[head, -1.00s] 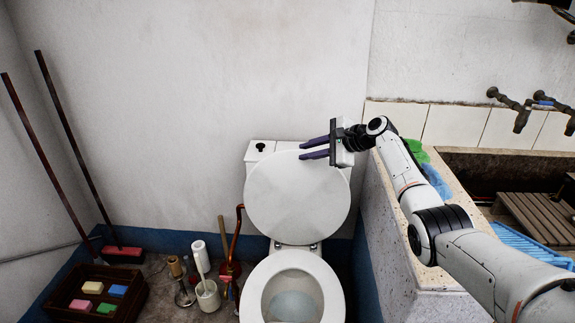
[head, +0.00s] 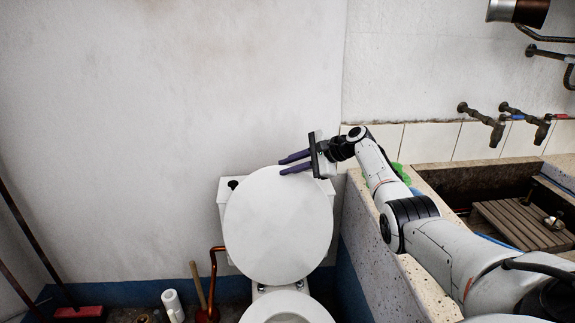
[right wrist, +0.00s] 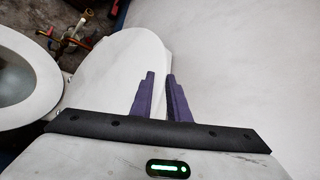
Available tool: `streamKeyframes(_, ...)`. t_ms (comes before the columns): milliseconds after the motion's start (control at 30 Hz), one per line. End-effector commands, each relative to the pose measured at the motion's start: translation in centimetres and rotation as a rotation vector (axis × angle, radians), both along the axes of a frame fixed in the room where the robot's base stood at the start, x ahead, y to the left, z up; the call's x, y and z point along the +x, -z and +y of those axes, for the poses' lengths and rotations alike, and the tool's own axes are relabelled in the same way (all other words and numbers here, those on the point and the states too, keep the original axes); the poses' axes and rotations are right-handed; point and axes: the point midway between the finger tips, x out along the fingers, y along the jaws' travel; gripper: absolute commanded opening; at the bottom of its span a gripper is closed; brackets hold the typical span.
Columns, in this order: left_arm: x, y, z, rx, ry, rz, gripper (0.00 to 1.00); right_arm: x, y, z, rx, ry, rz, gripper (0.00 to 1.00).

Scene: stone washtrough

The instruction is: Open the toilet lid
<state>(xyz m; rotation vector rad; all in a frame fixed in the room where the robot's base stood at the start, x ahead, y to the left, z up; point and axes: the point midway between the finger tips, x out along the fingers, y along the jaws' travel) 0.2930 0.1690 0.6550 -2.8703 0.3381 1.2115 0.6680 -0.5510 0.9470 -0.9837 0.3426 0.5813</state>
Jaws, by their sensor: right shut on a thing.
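The toilet lid (head: 278,228), a white oval, stands raised and upright in front of the cistern (head: 226,188). The toilet bowl and seat (head: 290,308) show below it at the bottom edge of the head view. My right gripper (head: 288,163) is at the lid's upper right edge, its dark purple fingers pointing left. In the right wrist view, the fingers (right wrist: 160,98) are shut on the lid (right wrist: 110,75), one on each side of its edge. The open bowl (right wrist: 25,80) shows at the left there. My left gripper is not in view.
A stone washtrough (head: 390,265) with wall taps (head: 485,122) stands to the right, under my right arm. A plunger (head: 206,300), a white toilet brush (head: 172,303) and a red broom (head: 80,312) stand on the floor to the left. The wall behind is bare.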

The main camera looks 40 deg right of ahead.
Motion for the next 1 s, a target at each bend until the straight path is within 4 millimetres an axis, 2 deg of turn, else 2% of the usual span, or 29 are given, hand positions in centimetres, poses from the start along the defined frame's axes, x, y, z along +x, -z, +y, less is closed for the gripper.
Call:
streamKeyframes(100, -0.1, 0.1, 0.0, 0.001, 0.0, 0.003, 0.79, 0.3, -0.3, -0.4, -0.011, 0.016, -0.015, 0.0)
streamKeyframes(133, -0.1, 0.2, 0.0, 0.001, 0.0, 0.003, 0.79, 0.3, -0.4, -0.4, -0.01, 0.015, -0.015, 0.18)
streamKeyframes(567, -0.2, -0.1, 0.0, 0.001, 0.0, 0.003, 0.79, -0.4, -0.7, -0.7, -0.01, 0.018, -0.013, 0.18)
streamKeyframes(1000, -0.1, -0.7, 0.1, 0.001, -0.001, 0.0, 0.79, -6.5, -4.7, -2.5, -0.011, 0.01, -0.014, 0.18)
